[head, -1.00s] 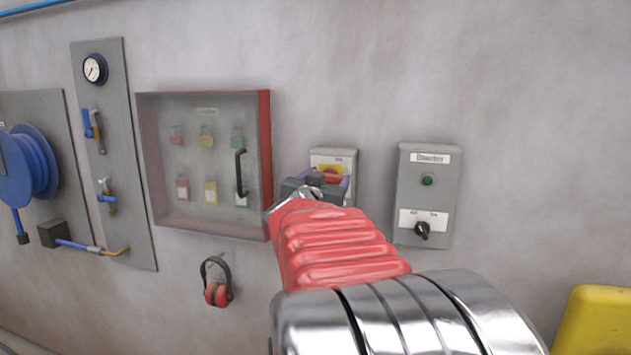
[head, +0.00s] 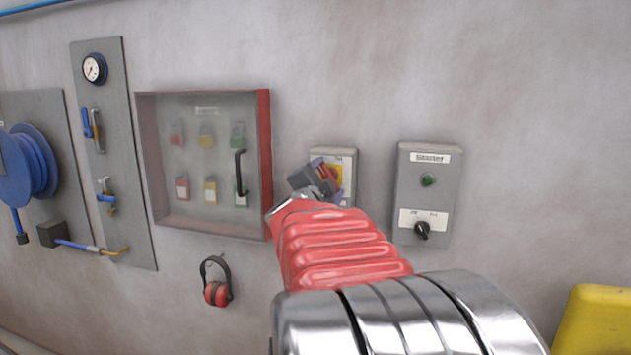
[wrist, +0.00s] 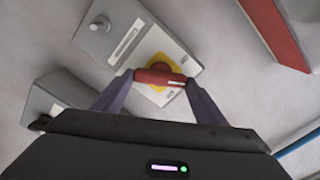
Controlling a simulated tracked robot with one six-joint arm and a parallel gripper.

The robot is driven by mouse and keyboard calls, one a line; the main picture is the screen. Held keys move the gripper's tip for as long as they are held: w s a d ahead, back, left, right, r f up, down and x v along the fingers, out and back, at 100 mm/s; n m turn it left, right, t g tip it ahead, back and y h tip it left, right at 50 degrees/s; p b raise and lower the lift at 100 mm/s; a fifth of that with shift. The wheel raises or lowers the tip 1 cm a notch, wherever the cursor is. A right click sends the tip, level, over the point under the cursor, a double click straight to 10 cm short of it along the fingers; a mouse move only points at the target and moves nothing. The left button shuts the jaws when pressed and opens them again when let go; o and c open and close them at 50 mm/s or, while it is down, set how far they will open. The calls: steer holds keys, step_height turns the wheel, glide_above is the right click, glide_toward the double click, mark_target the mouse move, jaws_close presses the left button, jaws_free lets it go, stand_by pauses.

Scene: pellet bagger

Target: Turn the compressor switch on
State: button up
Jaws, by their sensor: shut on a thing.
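A small grey switch box (head: 349,154) hangs on the wall, with a red handle on a yellow plate (head: 340,172). My gripper (head: 328,179) is in front of it and hides part of it. In the wrist view, my gripper (wrist: 160,84) is shut on the red handle (wrist: 160,77), one finger at each end. In the wrist view the box (wrist: 122,30) also shows a grey round knob and a label. Its lettering is too small to read.
To the right is a grey control box (head: 408,190) with a green lamp and a black knob. To the left is a red-framed padlock cabinet (head: 265,150) with a black handle. Red ear defenders (head: 216,292) hang below. A yellow object (head: 595,320) stands at lower right.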

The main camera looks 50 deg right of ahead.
steer(key=shift+s+d+f+m, duration=0.1)
steer(key=shift+s+f+m, duration=0.05)
steer(key=shift+m, duration=1.5)
steer(key=shift+s+d+f+m, duration=0.1)
steer(key=shift+m, duration=1.55)
steer(key=o, duration=1.1)
steer(key=shift+w, duration=0.1)
steer(key=shift+c, duration=0.2)
steer(key=shift+a, duration=0.1)
steer(key=shift+a+r, duration=0.1)
steer(key=shift+a, duration=0.05)
steer(key=v, duration=1.3)
steer(key=shift+s+a, duration=0.2)
